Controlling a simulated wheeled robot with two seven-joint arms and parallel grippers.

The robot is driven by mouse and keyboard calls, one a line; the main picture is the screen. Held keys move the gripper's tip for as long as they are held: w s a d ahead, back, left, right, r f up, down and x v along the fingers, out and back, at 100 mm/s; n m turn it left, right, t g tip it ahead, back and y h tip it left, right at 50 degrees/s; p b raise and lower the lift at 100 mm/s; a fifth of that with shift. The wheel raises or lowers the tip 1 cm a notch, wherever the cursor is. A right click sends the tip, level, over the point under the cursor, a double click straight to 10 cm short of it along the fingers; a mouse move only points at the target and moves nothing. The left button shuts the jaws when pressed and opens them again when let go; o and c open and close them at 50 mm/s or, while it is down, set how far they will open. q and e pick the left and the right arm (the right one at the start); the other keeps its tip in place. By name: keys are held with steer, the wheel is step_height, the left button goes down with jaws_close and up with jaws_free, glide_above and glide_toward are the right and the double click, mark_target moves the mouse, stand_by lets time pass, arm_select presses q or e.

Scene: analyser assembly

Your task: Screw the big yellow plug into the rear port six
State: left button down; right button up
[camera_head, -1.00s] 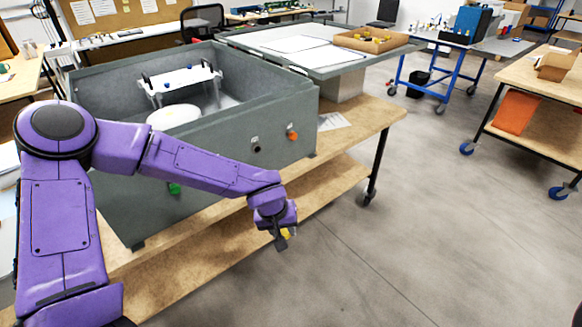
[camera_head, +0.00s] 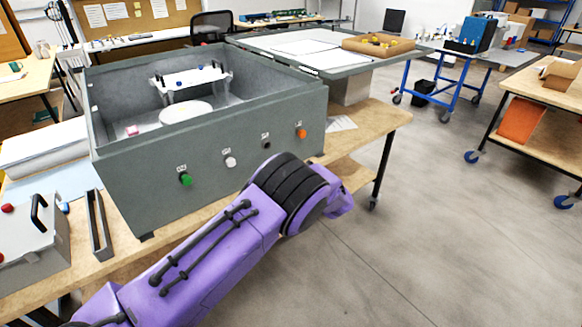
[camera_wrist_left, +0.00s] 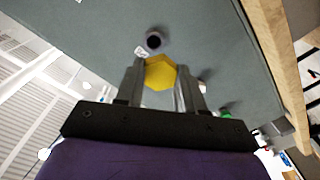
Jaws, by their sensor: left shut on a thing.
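The big yellow plug (camera_wrist_left: 160,72), with a hexagonal head, is held between the two fingers of my left gripper (camera_wrist_left: 161,83) in the left wrist view. In the head view the arm's purple wrist hides gripper and plug. The grey analyser box (camera_head: 140,178) stands on a wooden bench. Its near wall carries a green plug (camera_head: 185,179), a white plug (camera_head: 230,161), a dark open port (camera_head: 266,144) and an orange plug (camera_head: 301,132). The dark port (camera_wrist_left: 154,40) shows just beyond the yellow plug in the wrist view, seemingly apart from it. Label numbers are unreadable. My right gripper is out of view.
The box is open on top, with a white rack (camera_head: 190,82) inside. Its lid (camera_head: 330,68) lies out to the back, bearing a cardboard tray (camera_head: 378,46). A grey case (camera_head: 35,235) stands at the left of the bench (camera_head: 385,125).

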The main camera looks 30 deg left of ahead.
arm_select(q)
steer(key=b+x, duration=0.1)
steer(key=x, duration=0.3)
steer(key=shift+w+r+b, duration=0.25)
steer(key=shift+w+b, duration=0.05)
steer(key=shift+b, duration=0.05)
steer(key=a+n+b, duration=0.1)
steer(key=n+b, duration=0.6)
steer(key=a+n+b, duration=0.1)
steer(key=n+b, duration=0.7)
steer(key=w+a+n+b, duration=0.1)
steer(key=n+b, duration=0.6)
steer(key=b, duration=0.1)
steer(key=shift+w+r+n, duration=0.1)
steer(key=shift+r+n, duration=0.1)
steer(key=shift+n, duration=0.2)
steer(key=shift+b, duration=0.4)
